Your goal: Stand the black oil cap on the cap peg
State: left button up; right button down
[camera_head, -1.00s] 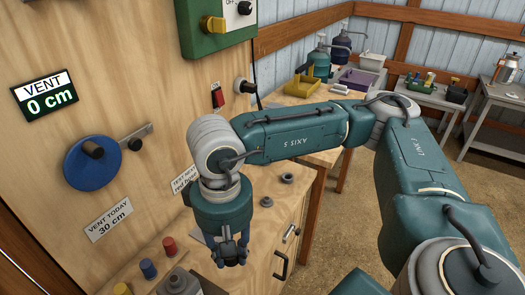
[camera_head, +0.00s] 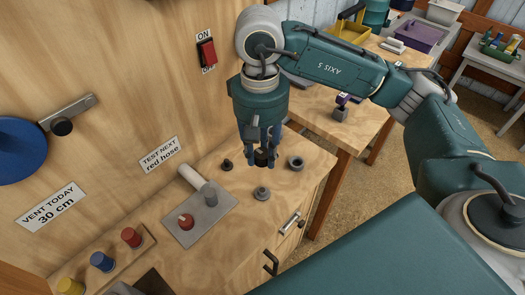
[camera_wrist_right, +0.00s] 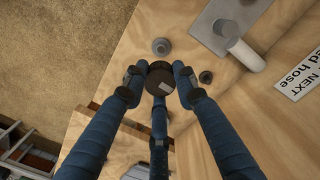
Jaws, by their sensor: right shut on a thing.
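My right gripper (camera_head: 262,160) points down above the wooden bench. Its fingers are closed around the black oil cap (camera_head: 262,157), a short dark cylinder. In the right wrist view the cap (camera_wrist_right: 160,80) sits between the three blue fingertips of the gripper (camera_wrist_right: 159,84). Small round fittings stand around it on the bench: a dark one with a stub (camera_head: 227,165), a grey stepped one (camera_head: 262,193) and a grey ring-like one (camera_head: 296,162). I cannot tell for sure which is the cap peg. My left gripper is not in view.
A grey plate (camera_head: 205,218) with a pale cylinder and a red knob lies left of the gripper. A rack (camera_head: 108,260) of coloured caps is at the lower left. The wooden wall (camera_head: 130,100) rises behind. Drawer handles (camera_head: 290,222) stick out at the bench front.

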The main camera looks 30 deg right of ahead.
jog(key=shift+a, duration=0.1)
jog(key=shift+w+d+f+b, duration=0.15)
jog(key=shift+f+b, duration=0.25)
jog(key=shift+f, duration=0.4)
jog(key=shift+f+b, duration=0.4)
jog(key=shift+f, duration=0.45)
jog(key=shift+f+b, duration=1.55)
jog(key=shift+f, duration=1.7)
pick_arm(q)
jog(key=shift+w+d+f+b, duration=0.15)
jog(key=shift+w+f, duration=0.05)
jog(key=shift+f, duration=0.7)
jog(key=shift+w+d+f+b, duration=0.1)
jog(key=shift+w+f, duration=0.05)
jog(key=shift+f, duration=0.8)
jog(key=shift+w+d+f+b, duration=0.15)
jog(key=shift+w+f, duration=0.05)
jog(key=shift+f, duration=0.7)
pick_arm(e)
jog(key=shift+f, duration=1.05)
pick_arm(q)
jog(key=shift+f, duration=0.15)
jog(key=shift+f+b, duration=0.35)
jog(key=shift+b, duration=0.15)
